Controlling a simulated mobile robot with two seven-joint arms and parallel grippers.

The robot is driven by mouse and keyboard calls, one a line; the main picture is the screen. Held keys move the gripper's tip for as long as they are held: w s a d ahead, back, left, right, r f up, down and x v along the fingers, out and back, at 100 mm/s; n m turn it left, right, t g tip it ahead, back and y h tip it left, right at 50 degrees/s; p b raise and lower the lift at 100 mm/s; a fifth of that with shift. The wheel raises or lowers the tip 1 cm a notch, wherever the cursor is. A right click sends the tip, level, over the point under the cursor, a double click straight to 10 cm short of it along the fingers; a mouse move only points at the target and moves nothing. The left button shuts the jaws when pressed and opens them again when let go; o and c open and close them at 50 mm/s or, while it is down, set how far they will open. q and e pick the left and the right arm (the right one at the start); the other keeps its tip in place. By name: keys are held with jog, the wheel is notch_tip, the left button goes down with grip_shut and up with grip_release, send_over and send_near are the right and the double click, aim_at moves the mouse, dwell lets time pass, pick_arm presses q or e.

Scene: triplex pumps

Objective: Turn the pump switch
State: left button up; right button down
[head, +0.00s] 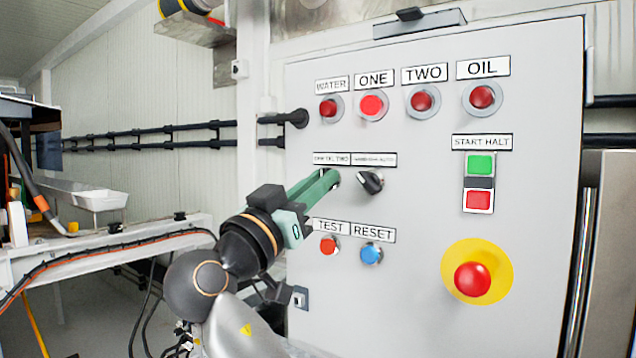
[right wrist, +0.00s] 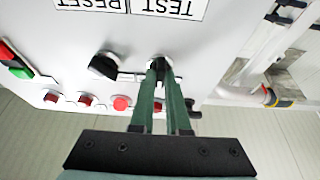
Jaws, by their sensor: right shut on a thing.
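A grey control cabinet (head: 400,270) carries two black rotary switches side by side under small labels. My right gripper (head: 328,181), with green fingers, is shut on the left switch, under a label that ends in "TWO". The fingers hide most of this pump switch (right wrist: 158,63) in the head view, and its top shows between the fingertips in the right wrist view. The right-hand switch (head: 370,182) is free and its knob is tilted; it also shows in the right wrist view (right wrist: 104,65). My left gripper is not in view.
Red lamps (head: 421,101) line the cabinet's top. A red TEST button (head: 329,245) and a blue RESET button (head: 371,253) sit below the switches. START HALT buttons (head: 479,182) and a red emergency stop (head: 472,279) are to the right. A workbench (head: 110,247) stands at left.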

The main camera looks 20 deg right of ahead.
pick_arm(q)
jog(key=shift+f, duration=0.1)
pick_arm(e)
jog(key=shift+f+n, duration=0.1)
jog(key=shift+n, duration=0.4)
pick_arm(q)
jog(key=p, duration=0.1)
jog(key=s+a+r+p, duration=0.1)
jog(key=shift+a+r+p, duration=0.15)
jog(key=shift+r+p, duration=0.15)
pick_arm(e)
jog(key=n+t+y, duration=0.1)
jog(key=n, duration=0.2)
jog(key=n+t+y, duration=0.1)
jog(key=n+y, duration=0.1)
jog(key=n, duration=0.2)
jog(key=n+t+y, duration=0.1)
jog(key=n+y, duration=0.1)
jog(key=n, duration=0.2)
jog(key=shift+d, duration=0.1)
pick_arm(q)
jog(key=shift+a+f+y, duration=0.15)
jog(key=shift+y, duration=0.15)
pick_arm(e)
jog(key=shift+n, duration=0.4)
